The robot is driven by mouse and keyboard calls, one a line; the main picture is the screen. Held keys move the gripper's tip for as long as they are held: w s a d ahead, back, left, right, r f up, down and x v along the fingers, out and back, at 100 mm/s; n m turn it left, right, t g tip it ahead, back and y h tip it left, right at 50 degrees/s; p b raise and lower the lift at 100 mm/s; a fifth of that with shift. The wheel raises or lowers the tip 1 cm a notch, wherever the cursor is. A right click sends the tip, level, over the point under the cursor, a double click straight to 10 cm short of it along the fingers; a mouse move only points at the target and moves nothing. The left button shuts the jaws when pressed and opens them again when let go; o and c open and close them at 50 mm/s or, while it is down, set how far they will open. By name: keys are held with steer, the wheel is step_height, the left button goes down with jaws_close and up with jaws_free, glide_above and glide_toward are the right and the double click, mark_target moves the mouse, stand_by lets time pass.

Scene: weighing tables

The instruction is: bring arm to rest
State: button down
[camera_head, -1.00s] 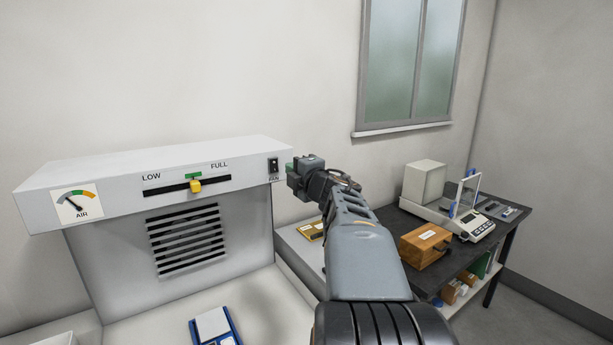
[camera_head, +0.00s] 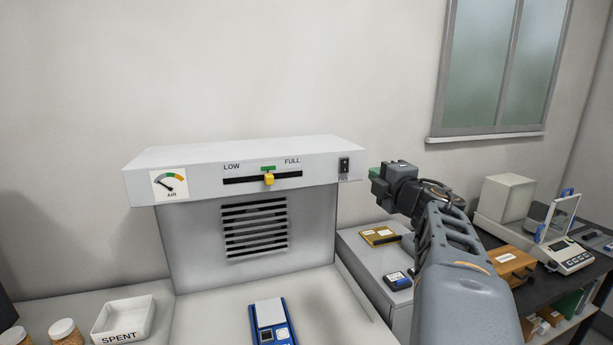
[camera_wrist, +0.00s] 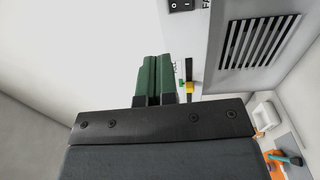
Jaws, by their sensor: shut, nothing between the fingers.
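My gripper (camera_head: 376,176) is at the end of my raised arm, in front of the wall, just right of the fan switch on the hood in the head view. Its green fingers are together in the wrist view (camera_wrist: 152,80), with nothing between them. The arm reaches up from the lower right of the head view. In the wrist view the hood's front and switch are beyond the fingers, to the right.
The fume hood (camera_head: 245,165) has a yellow slider (camera_head: 269,180) and a fan switch (camera_head: 344,166). A blue scale (camera_head: 271,322) and a white SPENT tray (camera_head: 123,318) stand on the bench. A balance (camera_head: 563,253) and wooden box (camera_head: 512,264) are on the dark table at right.

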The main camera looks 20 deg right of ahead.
steer(key=s+d+f+m+g+h, duration=0.4)
steer(key=d+f+m+g+h, duration=0.4)
steer(key=m, duration=0.5)
steer(key=s+a+f+m+g+y, duration=0.1)
steer(key=s+a+f+m+g, duration=0.15)
steer(key=a+f+m, duration=0.45)
steer(key=s+a+f+n+g+y, duration=0.1)
steer(key=s+a+f+y, duration=0.1)
steer(key=a, duration=0.6)
steer(key=s+a+f+n+g+y, duration=0.1)
steer(key=a+f+y, duration=0.3)
steer(key=a, duration=0.5)
steer(key=s+a+f+n+g+y, duration=0.1)
steer(key=s+a+f+y, duration=0.2)
steer(key=a+f, duration=0.3)
steer(key=shift+s+a, duration=0.35)
steer(key=shift+a, duration=0.9)
